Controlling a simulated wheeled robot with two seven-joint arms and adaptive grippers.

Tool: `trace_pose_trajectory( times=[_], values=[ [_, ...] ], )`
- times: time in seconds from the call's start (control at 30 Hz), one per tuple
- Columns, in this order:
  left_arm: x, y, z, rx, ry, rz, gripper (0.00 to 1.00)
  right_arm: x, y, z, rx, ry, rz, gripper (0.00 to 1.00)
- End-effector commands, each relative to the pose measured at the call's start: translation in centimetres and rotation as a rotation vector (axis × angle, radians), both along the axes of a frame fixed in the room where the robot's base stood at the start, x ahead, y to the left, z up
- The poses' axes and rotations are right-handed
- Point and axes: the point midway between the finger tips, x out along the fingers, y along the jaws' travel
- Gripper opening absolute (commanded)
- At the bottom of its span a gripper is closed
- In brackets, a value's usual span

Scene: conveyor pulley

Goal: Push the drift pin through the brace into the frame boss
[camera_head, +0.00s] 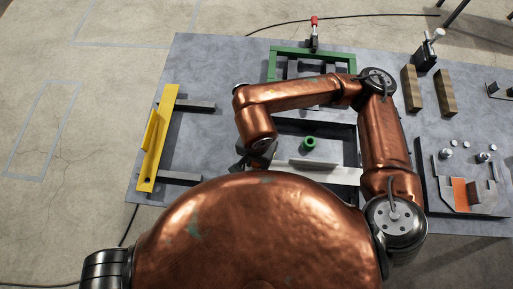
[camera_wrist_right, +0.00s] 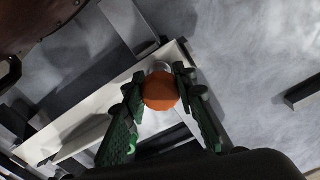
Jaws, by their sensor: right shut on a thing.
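My right gripper (camera_wrist_right: 160,77) is shut on an orange round-ended piece (camera_wrist_right: 161,93), which I take to be the drift pin. Its shaft is hidden behind the orange end. A pale round metal rim (camera_wrist_right: 161,66) shows just past it, at a long white bar (camera_wrist_right: 75,117) that looks like the brace. I cannot tell whether the pin is inside a hole. In the head view the white bar (camera_head: 335,174) lies near my body, and my right gripper (camera_head: 257,160) is low at its left, mostly hidden by my arm. The frame boss is not clearly visible. My left gripper is not in view.
A yellow bracket (camera_head: 155,140) stands at the left of the grey table (camera_head: 205,65). A green ring (camera_head: 309,142) sits near the dark frame. A green bar (camera_head: 285,52), a red-handled clamp (camera_head: 314,32), wooden blocks (camera_head: 445,90) and a fixture tray (camera_head: 435,205) lie around.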

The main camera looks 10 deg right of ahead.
Motion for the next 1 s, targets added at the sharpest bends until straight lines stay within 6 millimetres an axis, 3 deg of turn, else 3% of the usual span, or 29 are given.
trace_pose_trajectory(
  times=[0.03, 0.07, 0.3, 0.53, 0.73, 0.93, 1.0],
  values=[
    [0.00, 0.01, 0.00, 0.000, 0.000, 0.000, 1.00, -0.01, -0.01, -0.07, 0.000, 0.000, 0.000, 0.00],
    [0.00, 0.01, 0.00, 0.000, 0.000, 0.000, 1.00, 0.00, 0.00, -0.05, 0.000, 0.000, 0.000, 0.28],
    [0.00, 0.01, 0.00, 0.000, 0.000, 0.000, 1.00, 0.00, 0.00, -0.05, 0.000, 0.000, 0.000, 0.44],
    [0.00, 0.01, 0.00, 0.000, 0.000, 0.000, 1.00, -0.01, -0.01, -0.06, 0.000, 0.000, 0.000, 0.47],
    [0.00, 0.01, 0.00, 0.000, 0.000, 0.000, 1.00, -0.01, -0.01, -0.06, 0.000, 0.000, 0.000, 0.61],
    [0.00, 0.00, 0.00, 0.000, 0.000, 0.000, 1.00, -0.01, 0.00, -0.06, 0.000, 0.000, 0.000, 0.61],
    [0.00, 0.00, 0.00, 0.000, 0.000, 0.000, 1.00, -0.01, 0.00, -0.06, 0.000, 0.000, 0.000, 0.66]
  ],
)
